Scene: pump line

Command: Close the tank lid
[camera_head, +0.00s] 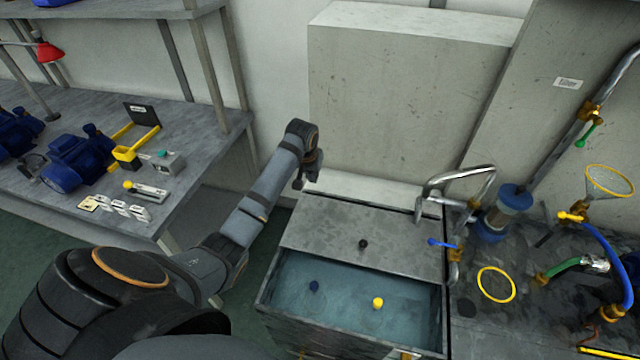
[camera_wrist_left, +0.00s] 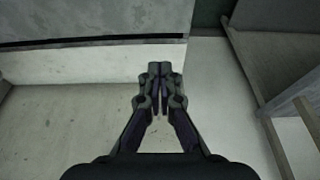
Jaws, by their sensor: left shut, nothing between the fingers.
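The tank (camera_head: 267,295) stands at the lower centre of the head view, its front part open with water showing. The lid is a grey panel (camera_head: 335,222) over the rear part, with a small dark knob (camera_head: 363,243) near its front edge. Whether the panel lies flat or tilts is hard to tell. My left gripper (camera_head: 299,184) is at the lid's rear left corner, and I cannot tell whether it touches the lid. In the left wrist view its fingers (camera_wrist_left: 160,90) are together and empty. My right gripper is not in view.
A yellow ball (camera_head: 378,303) and a dark blue ball (camera_head: 314,286) are in the water. Pipes and valves (camera_head: 455,215) stand right of the tank. A workbench (camera_head: 190,130) with blue pumps (camera_head: 75,160) is at the left. A concrete block (camera_head: 405,85) rises behind the tank.

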